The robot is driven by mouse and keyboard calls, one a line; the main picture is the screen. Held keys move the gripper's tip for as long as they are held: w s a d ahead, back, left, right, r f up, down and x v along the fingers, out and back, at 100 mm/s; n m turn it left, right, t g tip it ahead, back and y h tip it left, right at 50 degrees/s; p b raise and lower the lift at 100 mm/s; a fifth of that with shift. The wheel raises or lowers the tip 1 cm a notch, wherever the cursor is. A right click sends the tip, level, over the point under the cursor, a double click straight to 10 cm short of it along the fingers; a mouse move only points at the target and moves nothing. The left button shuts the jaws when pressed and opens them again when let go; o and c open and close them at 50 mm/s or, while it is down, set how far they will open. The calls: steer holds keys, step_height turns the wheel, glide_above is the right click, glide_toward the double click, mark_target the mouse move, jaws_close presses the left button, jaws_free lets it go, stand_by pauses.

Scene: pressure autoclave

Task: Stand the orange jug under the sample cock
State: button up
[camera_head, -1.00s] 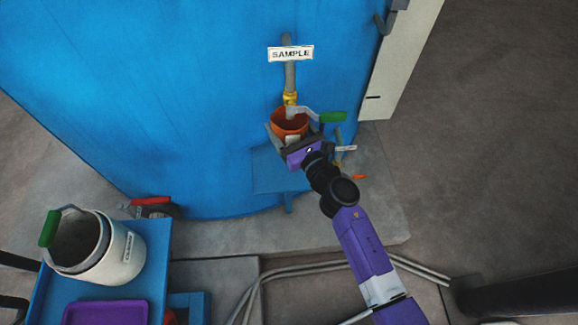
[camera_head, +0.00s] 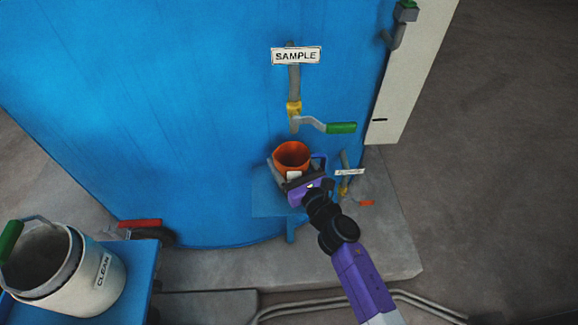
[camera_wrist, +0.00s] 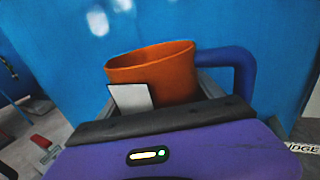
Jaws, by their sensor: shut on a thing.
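The orange jug (camera_head: 291,153) is upright, open at the top, with a white label on its side. In the wrist view the jug (camera_wrist: 172,68) shows its blue handle on the right. My gripper (camera_head: 296,172) is shut on the jug, with a finger on either side of its body. The sample cock (camera_head: 294,112), a grey pipe with a yellow fitting and green-tipped lever, is on the blue vessel above the jug. Its spout ends above the jug's rim. A small blue shelf (camera_head: 264,200) is below the jug; whether the jug's base touches it is hidden.
A white "SAMPLE" sign (camera_head: 296,55) hangs above the cock. A smaller tagged valve (camera_head: 344,188) is right of my gripper. A white bucket marked "CLEAN" (camera_head: 100,285) stands on a blue cart at lower left. Hoses run along the floor.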

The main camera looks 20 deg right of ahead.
steer(key=shift+f, duration=0.3)
steer(key=o, duration=1.5)
steer(key=shift+c, duration=0.2)
steer(key=shift+r, duration=0.2)
steer(key=s, duration=0.8)
steer(key=s+d, duration=0.1)
steer(key=s, duration=0.3)
steer(key=shift+f+p, duration=0.1)
steer(key=shift+p, duration=0.2)
